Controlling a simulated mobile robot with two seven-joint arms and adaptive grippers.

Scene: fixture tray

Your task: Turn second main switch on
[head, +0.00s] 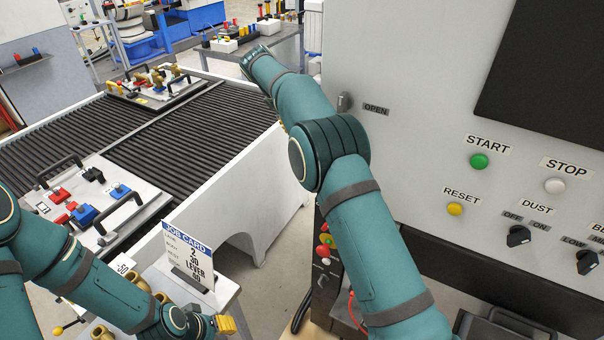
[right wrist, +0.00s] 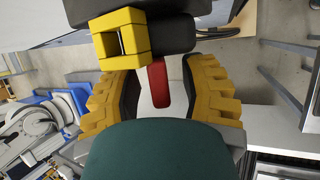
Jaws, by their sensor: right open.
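My right gripper (right wrist: 162,92) is open in the right wrist view, its yellow-padded fingers on either side of a red lever (right wrist: 160,82). The lever extends from a dark body (right wrist: 172,36) with a yellow square bracket (right wrist: 121,40) beside it. The lever lies between the fingers with gaps on both sides; I cannot tell which main switch it is. In the head view my right arm reaches up along the cabinet's left side, and its fingers and the lever are hidden. My left gripper (head: 226,325) is low at the left, its fingers unclear.
The grey cabinet (head: 410,70) with START, STOP and RESET buttons stands at the right. A job card (head: 190,258) stands in front of the roller conveyor (head: 185,125). Fixture trays (head: 98,190) lie on the conveyor. Brass fittings are near my left arm.

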